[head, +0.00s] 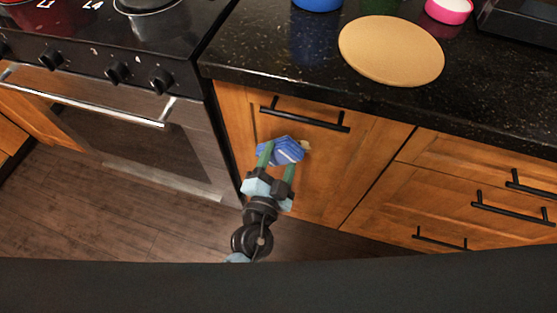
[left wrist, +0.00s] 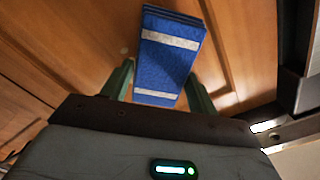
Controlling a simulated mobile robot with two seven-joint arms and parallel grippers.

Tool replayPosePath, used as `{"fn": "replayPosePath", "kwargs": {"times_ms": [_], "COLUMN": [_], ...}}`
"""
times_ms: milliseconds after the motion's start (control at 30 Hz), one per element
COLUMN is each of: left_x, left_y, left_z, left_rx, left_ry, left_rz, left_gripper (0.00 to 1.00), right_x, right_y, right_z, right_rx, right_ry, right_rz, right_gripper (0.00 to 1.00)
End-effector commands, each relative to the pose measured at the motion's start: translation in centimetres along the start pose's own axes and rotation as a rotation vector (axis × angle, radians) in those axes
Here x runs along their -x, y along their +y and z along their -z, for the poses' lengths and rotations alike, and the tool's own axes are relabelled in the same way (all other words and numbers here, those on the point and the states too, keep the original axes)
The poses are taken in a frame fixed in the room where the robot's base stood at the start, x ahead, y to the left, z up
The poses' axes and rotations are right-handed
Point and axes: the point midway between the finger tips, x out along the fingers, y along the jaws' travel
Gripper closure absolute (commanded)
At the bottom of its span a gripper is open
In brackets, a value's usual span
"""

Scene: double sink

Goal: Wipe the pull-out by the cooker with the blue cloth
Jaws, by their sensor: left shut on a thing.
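The pull-out (head: 345,165) is a wooden cabinet front with a black bar handle (head: 305,114), right of the cooker (head: 125,115). It looks closed. My left gripper (head: 278,162) is in front of its upper left part, below the handle. It is shut on the blue cloth (head: 286,148), a folded pad with pale stripes. The cloth (left wrist: 169,60) also shows between the green fingers in the left wrist view. It is at or close to the wood; I cannot tell if it touches. A small pale yellowish patch (head: 305,145) shows on the front just right of the cloth. My right gripper is not in view.
The black counter (head: 270,50) overhangs above, holding a round tan board (head: 391,50), a pink bowl (head: 449,10) and a blue item (head: 317,4). Drawers with black handles (head: 512,208) lie to the right. The cooker's handle (head: 85,100) sticks out at left. Floor (head: 150,225) is clear there.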

Motion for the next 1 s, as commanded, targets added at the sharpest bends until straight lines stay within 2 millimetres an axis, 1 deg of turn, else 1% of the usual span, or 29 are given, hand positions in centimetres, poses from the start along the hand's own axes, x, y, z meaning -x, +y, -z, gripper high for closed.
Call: {"fn": "replayPosePath", "kwargs": {"times_ms": [767,867,1000], "left_x": [-1.2,-1.2,-1.2], "left_y": [0.0,0.3,1.1], "left_z": [0.0,0.2,1.0], "left_rx": [-0.001,0.002,0.006], "left_ry": [0.0,0.0,0.0], "left_rz": [-0.001,-0.001,-0.001], "left_gripper": [0.59,0.59,0.59], "right_x": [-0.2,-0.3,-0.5], "right_y": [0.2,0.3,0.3], "right_z": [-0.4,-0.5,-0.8], "right_rx": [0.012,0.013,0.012], "right_ry": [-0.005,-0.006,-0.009], "right_rz": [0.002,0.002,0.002], "right_gripper": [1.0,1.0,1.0]}}
